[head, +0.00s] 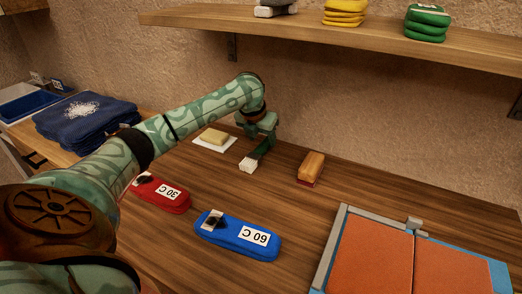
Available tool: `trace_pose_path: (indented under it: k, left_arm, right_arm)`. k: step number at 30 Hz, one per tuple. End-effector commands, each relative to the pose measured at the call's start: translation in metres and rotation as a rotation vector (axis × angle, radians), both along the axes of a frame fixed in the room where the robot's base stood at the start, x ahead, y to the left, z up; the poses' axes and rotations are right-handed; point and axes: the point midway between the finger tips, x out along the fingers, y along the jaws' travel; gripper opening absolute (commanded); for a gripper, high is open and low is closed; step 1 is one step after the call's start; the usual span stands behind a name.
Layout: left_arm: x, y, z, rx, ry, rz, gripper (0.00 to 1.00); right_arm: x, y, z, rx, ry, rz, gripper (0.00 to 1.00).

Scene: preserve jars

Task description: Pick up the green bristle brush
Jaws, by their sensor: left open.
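My left gripper (257,140) reaches in from the left and points down over the wooden table, with its jaws open. Just below it is a dark green item with a pale block-like end (248,166), which looks like the green bristle brush. The gripper's fingers partly cover it, so I cannot tell whether they touch it. A wooden block-shaped brush with a red underside (312,167) stands to the right, apart from the gripper. My right gripper is not in view.
A yellow block on a white pad (214,138) lies left of the gripper. An orange-panelled tray (336,252) is front right. A shelf (300,35) overhangs the back. Folded navy cloth (85,121) lies left.

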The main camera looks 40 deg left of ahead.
Motion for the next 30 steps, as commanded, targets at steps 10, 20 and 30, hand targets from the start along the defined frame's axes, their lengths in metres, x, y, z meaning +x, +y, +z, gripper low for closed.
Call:
trace_pose_path:
  k: [10,20,30]
  left_arm:
    - [0.015,0.01,-0.044,0.002,0.002,0.0,0.54]
    - [0.014,0.01,-0.041,0.002,0.001,0.0,0.54]
    - [0.014,0.01,-0.045,0.002,0.001,-0.001,0.37]
  right_arm:
    - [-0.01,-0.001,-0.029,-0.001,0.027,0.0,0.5]
    - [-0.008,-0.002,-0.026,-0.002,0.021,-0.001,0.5]
    - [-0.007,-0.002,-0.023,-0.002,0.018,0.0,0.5]
